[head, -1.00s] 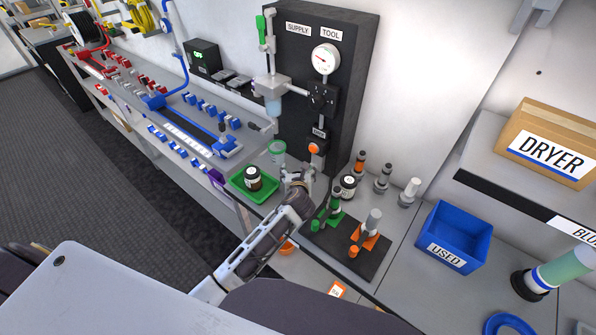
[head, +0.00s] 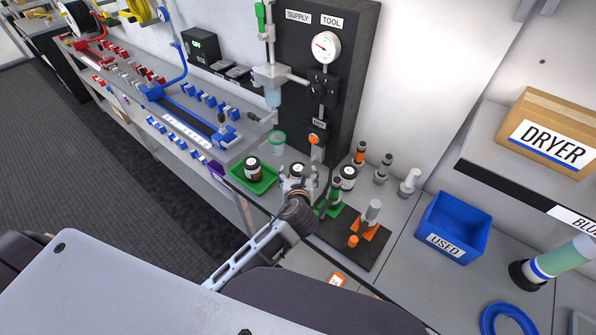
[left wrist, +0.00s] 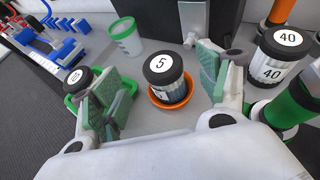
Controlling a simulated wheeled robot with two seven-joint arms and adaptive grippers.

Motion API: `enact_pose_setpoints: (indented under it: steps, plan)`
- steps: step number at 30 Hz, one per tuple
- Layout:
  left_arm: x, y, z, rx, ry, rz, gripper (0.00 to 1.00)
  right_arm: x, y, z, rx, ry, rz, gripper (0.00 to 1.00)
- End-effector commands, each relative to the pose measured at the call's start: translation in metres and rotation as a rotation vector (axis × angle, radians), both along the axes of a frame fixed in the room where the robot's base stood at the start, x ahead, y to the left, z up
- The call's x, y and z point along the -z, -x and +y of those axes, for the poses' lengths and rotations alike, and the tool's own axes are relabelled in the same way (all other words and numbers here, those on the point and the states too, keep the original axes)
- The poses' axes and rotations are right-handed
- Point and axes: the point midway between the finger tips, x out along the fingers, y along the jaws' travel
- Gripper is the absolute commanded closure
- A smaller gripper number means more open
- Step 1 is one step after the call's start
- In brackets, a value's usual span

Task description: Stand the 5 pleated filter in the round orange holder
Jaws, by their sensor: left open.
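The 5 pleated filter (left wrist: 165,68) has a dark cap with a white "5" label. In the left wrist view it stands in the round orange holder (left wrist: 173,104), close to upright, with the orange rim showing around its base. My left gripper (left wrist: 163,75) is open, with one green-padded finger on each side of the filter and gaps between the pads and it. In the head view the filter's labelled top (head: 297,168) shows between the fingers of my left gripper (head: 298,184); the orange holder is hidden there. My right gripper is not in view.
A green tray (head: 268,181) with the 10 filter (head: 252,168) is at left, a clear green-rimmed cup (head: 277,142) behind. The 40 filter (head: 347,178) and a dark plate with green and orange fittings (head: 371,250) stand close at right. A blue USED bin (head: 452,225) is farther right.

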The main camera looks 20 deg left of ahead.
Motion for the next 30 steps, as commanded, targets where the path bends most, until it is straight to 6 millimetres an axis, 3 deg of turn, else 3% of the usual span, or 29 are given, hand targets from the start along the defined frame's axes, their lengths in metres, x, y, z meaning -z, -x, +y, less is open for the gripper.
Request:
enact_pose_setpoints:
  steps: [6, 30]
  plan:
    - [-0.0036, 0.0083, -0.0028, 0.000, 0.000, 0.001, 0.25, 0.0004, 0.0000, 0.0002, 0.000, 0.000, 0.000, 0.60]
    - [-0.0034, 0.0091, -0.0020, -0.006, 0.011, 0.000, 0.25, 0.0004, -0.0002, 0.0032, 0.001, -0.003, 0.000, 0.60]
